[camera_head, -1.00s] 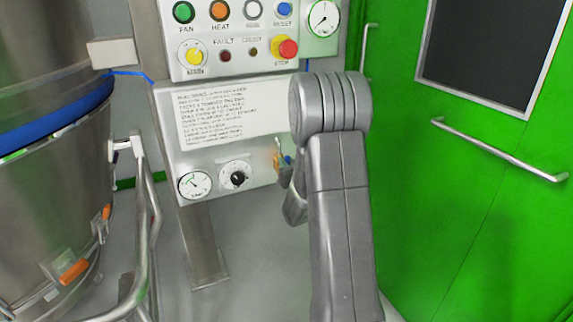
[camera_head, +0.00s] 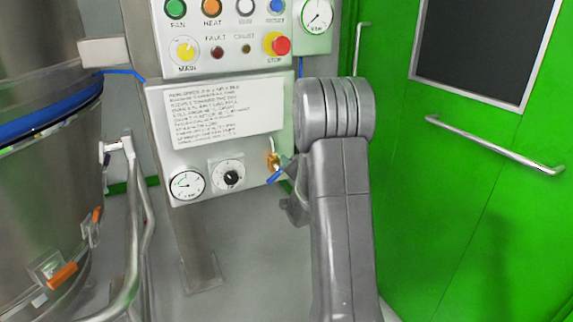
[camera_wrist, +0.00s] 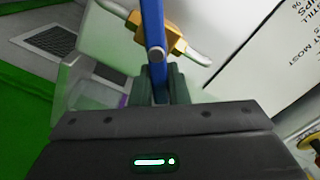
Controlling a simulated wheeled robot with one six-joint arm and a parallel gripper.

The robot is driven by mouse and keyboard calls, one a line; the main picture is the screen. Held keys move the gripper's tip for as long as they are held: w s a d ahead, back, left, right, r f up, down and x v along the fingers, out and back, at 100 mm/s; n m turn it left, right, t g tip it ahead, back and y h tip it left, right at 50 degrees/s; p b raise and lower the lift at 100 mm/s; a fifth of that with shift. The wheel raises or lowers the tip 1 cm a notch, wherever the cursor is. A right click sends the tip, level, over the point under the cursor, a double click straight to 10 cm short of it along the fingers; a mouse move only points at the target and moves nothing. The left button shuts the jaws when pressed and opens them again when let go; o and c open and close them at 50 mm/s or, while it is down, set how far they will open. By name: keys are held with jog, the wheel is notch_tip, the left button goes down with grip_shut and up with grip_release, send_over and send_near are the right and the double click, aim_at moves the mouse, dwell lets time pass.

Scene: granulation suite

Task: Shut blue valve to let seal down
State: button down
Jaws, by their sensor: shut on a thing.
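The blue valve has a brass body (camera_head: 273,160) at the lower right edge of the control panel (camera_head: 212,188), with a blue lever (camera_head: 276,176) slanting down to the left in the head view. In the wrist view the lever (camera_wrist: 153,25) runs down from the brass body (camera_wrist: 165,38) in between my fingers. My gripper (camera_wrist: 161,84) is shut on the lower part of the lever. In the head view my arm hides most of the gripper. A round gauge (camera_head: 187,186) and a black knob (camera_head: 231,177) sit left of the valve.
Buttons and a red stop knob (camera_head: 282,45) are above the instruction sheet (camera_head: 215,113). A steel vessel (camera_head: 40,190) and tubular rail (camera_head: 138,215) stand at left. A green door (camera_head: 450,220) with a handle bar (camera_head: 490,143) is close at right.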

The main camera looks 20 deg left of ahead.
jog(key=m, duration=0.2)
jog(key=f+m, duration=0.1)
jog(key=shift+w+d+m, duration=0.2)
jog(key=shift+m, duration=0.2)
jog(key=shift+w+f+m, duration=0.1)
jog(key=shift+f+m, duration=0.1)
jog(key=shift+m, duration=0.65)
jog(key=shift+f+m, duration=0.2)
jog(key=shift+m, duration=0.65)
jog(key=c, duration=1.4)
grip_release()
jog(key=shift+f, duration=0.1)
jog(key=shift+d, duration=0.15)
jog(key=p+v, duration=0.2)
jog(key=v, duration=1.1)
jog(key=shift+s+d, duration=0.25)
jog(key=shift+s, duration=0.05)
